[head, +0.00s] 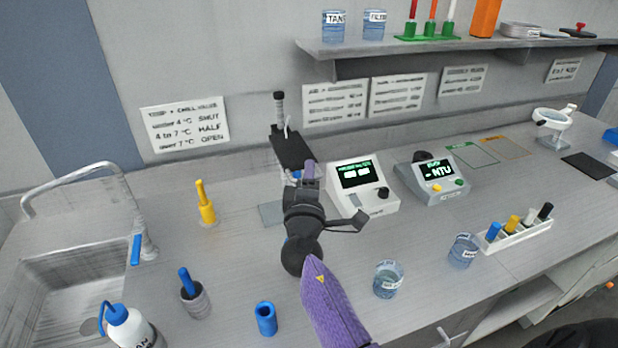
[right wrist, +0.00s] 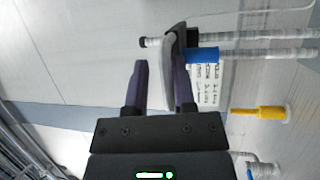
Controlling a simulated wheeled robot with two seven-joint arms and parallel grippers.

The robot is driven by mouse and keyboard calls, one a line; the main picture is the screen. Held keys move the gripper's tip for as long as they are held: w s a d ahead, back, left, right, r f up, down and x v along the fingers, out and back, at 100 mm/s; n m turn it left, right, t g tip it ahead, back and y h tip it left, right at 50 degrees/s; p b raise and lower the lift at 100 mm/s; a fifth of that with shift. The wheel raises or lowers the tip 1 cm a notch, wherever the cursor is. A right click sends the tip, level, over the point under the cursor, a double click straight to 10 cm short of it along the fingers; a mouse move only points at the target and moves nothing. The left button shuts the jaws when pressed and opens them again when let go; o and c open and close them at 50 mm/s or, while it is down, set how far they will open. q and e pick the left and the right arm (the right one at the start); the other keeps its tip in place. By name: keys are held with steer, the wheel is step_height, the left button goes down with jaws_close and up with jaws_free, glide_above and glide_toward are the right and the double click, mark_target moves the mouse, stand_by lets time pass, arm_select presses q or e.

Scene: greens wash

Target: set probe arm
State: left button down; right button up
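A black block (right wrist: 186,38), a blue collar (right wrist: 203,55) and pale rods (right wrist: 270,36) lie just beyond. Contact cannot be told. My left gripper is out of view.
A meter (head: 362,185) and an NTU meter (head: 433,180) stand to the right. A yellow handle (head: 205,203) and a sink (head: 75,285) are to the left. Beakers (head: 388,282), a blue cup (head: 265,319) and a marker rack (head: 517,238) occupy the front.

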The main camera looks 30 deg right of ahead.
steer(key=shift+o, duration=1.4)
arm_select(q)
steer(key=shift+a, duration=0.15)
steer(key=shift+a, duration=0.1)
arm_select(e)
steer(key=shift+s+a+f, duration=0.1)
arm_select(q)
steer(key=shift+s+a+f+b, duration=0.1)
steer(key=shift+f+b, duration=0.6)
steer(key=shift+b, duration=0.05)
arm_select(e)
steer(key=v, duration=0.9)
steer(key=shift+s+a, duration=0.25)
steer(key=shift+d, duration=0.1)
